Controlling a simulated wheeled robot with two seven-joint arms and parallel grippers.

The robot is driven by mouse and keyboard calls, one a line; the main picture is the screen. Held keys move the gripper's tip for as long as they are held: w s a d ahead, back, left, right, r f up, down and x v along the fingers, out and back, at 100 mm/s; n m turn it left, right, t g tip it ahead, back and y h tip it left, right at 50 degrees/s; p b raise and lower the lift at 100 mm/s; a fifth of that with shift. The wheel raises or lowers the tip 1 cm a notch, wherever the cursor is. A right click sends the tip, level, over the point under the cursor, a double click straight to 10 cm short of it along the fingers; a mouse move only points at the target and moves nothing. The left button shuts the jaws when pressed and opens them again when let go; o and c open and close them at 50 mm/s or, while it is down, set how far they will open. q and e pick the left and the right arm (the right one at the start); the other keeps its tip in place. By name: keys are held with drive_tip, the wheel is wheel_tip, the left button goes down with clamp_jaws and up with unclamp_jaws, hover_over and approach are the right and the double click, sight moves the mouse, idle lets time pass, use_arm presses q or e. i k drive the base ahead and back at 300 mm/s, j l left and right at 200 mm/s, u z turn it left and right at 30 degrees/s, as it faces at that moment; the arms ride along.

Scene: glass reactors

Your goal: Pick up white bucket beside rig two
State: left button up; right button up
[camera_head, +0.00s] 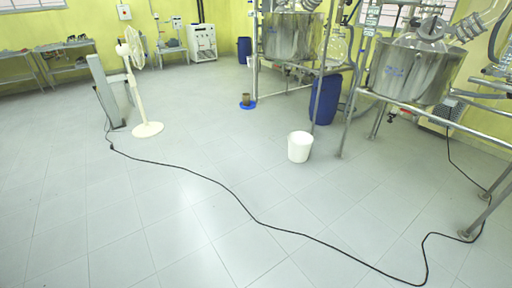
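A white bucket (299,147) stands upright on the grey tiled floor, right of the middle of the head view. It is just left of the front legs of the nearer reactor rig (413,72), which carries a steel vessel on a metal frame. A second rig (292,38) with a similar steel vessel stands farther back, behind the bucket. I cannot read any rig number. Nothing touches the bucket that I can see. Neither of my grippers shows in this view.
A black cable (256,221) snakes across the floor in front of the bucket. A blue barrel (325,99) stands behind the bucket. A white pedestal fan (134,80) stands at the left. A small blue-based container (247,101) sits farther back.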

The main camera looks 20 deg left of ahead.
sight(300, 143)
drive_tip(key=i+z, duration=0.15)
drive_tip(key=i, duration=2.2)
drive_tip(key=i+u, duration=0.1)
drive_tip(key=i, duration=0.45)
drive_tip(key=i+u, duration=0.15)
drive_tip(key=i, duration=0.4)
drive_tip(key=i+l+u, duration=0.1)
drive_tip(key=i, duration=0.45)
drive_tip(key=i+l+u, duration=0.15)
drive_tip(key=i, duration=0.4)
drive_tip(key=i+l+u, duration=0.1)
drive_tip(key=i+l, duration=0.2)
drive_tip(key=i, duration=0.25)
